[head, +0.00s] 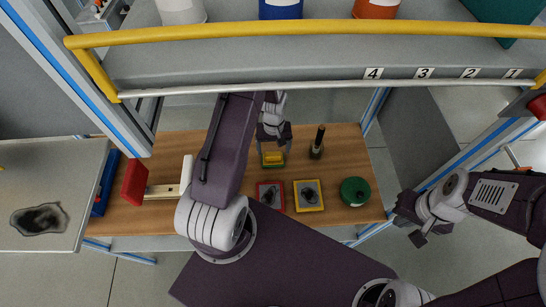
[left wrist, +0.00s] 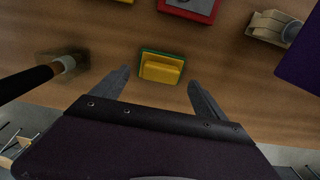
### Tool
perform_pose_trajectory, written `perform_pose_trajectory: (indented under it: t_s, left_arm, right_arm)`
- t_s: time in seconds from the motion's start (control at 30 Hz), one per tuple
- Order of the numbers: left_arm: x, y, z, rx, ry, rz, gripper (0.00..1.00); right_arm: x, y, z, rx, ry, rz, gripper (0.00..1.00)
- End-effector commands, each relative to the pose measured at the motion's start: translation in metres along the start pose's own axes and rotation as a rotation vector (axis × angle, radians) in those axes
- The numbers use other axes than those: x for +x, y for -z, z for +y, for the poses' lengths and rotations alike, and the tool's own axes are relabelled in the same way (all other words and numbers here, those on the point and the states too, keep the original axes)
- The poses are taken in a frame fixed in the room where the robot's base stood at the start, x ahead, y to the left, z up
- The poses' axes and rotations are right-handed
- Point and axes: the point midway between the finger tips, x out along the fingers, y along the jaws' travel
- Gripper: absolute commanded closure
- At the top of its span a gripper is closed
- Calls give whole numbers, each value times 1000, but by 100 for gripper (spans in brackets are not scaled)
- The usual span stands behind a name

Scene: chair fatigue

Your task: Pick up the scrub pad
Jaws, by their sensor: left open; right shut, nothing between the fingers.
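The scrub pad (head: 273,158) is a small yellow block with a green layer under it. It lies on the wooden table (head: 335,218). In the left wrist view the pad (left wrist: 161,68) sits ahead of and between the two open fingers. In the left wrist view the left gripper's fingertips (left wrist: 158,78) stand on either side of the pad, with visible gaps. My right gripper (head: 415,228) is shut and empty, off the table's right side.
Near the pad stand a dark-handled brush (head: 317,143), a red-framed block (head: 270,195), a yellow-framed block (head: 308,196) and a round green object (head: 355,191). A red-headed mallet (head: 134,183) lies at the left. A yellow rail (head: 300,31) and shelf edge run above the table.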

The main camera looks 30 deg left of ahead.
Motion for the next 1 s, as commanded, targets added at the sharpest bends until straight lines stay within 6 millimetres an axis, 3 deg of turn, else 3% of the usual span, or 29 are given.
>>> perform_pose_trajectory:
  t_s: [0.23, 0.37, 0.63, 0.87, 1.0]
  left_arm:
    - [27, 2, -3, -1, 2, -5, 16]
    - [47, 2, -2, 0, 1, -2, 16]
    - [52, 3, -2, 0, 0, 1, 16]
    - [52, 3, -2, 0, 0, 0, 80]
    - [52, 3, -2, 0, 0, 0, 83]
  right_arm:
    - [-22, 2, 0, 0, 0, 0, 100]
    - [-24, 2, 0, 0, 0, 0, 100]
    - [-23, 2, 0, 0, 0, 0, 100]
    - [-23, 2, 0, 0, 0, 0, 100]
    - [-23, 2, 0, 0, 0, 0, 100]
